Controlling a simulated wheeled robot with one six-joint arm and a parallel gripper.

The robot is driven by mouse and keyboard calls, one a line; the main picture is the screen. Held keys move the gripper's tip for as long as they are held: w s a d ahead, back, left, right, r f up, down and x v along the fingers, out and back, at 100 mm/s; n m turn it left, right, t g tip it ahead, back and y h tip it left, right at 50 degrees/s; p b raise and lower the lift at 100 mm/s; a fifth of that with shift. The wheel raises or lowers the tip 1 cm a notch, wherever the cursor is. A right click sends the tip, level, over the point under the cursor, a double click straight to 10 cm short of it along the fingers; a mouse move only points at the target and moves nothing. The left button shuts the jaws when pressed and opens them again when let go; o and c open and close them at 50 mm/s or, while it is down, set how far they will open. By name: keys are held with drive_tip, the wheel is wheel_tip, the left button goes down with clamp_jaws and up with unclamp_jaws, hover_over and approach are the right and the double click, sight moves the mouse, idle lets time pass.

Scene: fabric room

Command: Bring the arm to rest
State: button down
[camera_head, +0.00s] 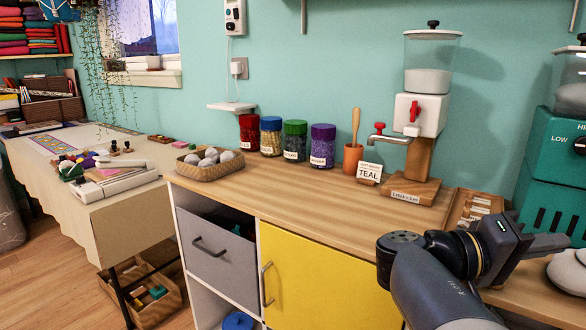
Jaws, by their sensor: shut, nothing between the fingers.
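My arm reaches in from the bottom right, its grey link and dark wrist bent above the front of the wooden counter (275,190). My gripper (562,242) points to the right, close to the right edge of the view. It is shut and holds nothing. It appears in front of the lower part of a teal machine (543,190); the gap between them cannot be told.
A grey rounded thing (568,272) lies at the right edge below my gripper. A dispenser (428,80) on a wooden stand, a TEAL card (369,172), colored jars (322,145) and a basket of pale balls (210,172) line the counter. The counter's middle is clear.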

drive_tip(key=d, duration=0.3)
drive_tip(key=d+b, duration=0.1)
drive_tip(key=d, duration=0.2)
drive_tip(key=s+d+r+b, duration=0.1)
drive_tip(key=d, duration=0.2)
drive_tip(key=shift+s+d, duration=0.1)
drive_tip(key=shift+d, duration=0.2)
drive_tip(key=shift+a, duration=0.1)
